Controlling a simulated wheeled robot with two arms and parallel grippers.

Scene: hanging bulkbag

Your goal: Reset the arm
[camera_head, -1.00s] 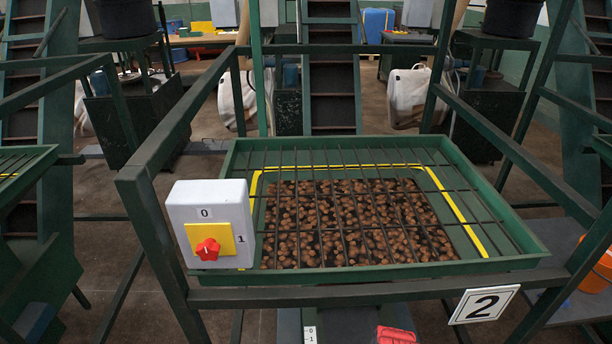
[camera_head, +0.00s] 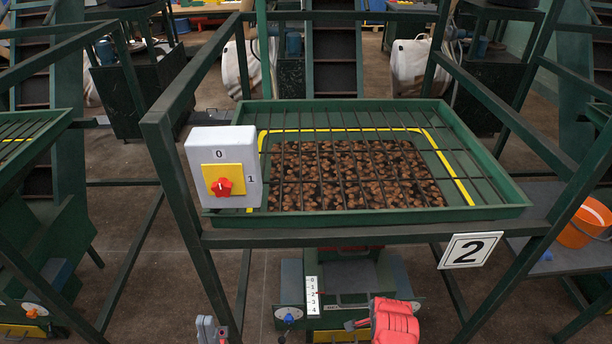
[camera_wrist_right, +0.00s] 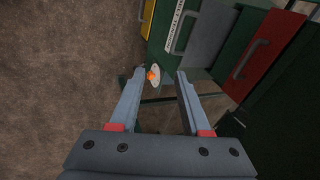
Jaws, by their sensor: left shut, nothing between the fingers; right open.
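My left gripper (camera_head: 210,327) shows at the bottom edge of the head view, left of centre. Its grey fingers are shut with nothing between them, and the rest of the arm is out of frame. My right gripper (camera_wrist_right: 160,74) is open and empty in the right wrist view. An orange knob on a pale round plate (camera_wrist_right: 153,75) shows between its fingertips, apparently beyond them.
A green tray (camera_head: 380,213) with a black grid over brown lumps sits on the frame. A switch box (camera_head: 196,160) with a red knob is at its left corner. Below are a scale strip (camera_head: 312,296) and a red object (camera_head: 394,322). An orange bucket (camera_head: 588,222) stands right.

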